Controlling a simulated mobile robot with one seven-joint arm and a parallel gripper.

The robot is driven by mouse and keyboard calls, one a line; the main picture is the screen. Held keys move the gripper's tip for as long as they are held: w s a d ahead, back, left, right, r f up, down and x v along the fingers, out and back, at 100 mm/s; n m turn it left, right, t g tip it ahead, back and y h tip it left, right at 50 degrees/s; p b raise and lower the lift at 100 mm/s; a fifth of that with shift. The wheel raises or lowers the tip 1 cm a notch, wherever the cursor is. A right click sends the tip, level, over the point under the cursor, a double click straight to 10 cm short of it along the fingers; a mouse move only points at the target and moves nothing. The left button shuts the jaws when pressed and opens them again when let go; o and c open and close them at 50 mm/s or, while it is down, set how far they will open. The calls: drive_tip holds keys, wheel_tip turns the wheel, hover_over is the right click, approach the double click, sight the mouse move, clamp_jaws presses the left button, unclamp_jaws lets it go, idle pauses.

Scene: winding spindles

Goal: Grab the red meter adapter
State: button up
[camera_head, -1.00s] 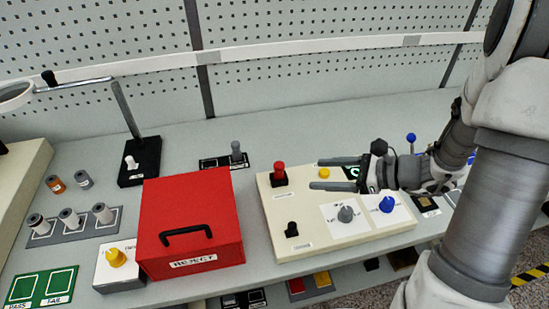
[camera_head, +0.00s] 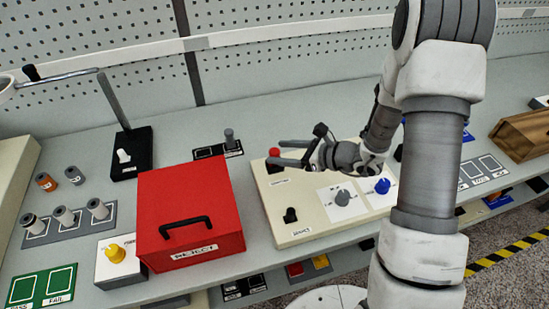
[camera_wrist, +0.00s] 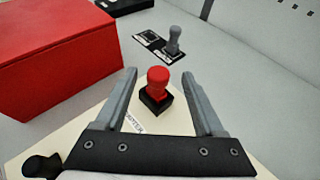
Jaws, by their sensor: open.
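The red meter adapter (camera_wrist: 158,84) stands upright in a small black base on the cream panel. In the head view its red top (camera_head: 273,153) shows at the panel's back left corner, partly hidden by my gripper. My gripper (camera_head: 278,152) reaches in from the right, over the panel. In the wrist view its two fingers (camera_wrist: 160,92) are open, one on each side of the adapter in the picture. Nothing is held. I cannot tell how far above the adapter the fingertips are.
The red reject box (camera_head: 190,215) stands left of the cream panel (camera_head: 270,205). A grey adapter (camera_wrist: 174,38) stands behind on a black mat. A black knob (camera_head: 290,215), a grey knob (camera_head: 343,197) and a blue knob (camera_head: 382,186) are on the panel.

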drive_tip(key=x, duration=0.5)
drive_tip(key=shift+a+f+p, duration=0.25)
drive_tip(key=shift+a+p, duration=0.05)
drive_tip(key=shift+p, duration=0.05)
drive_tip(key=shift+c, duration=0.2)
clamp_jaws()
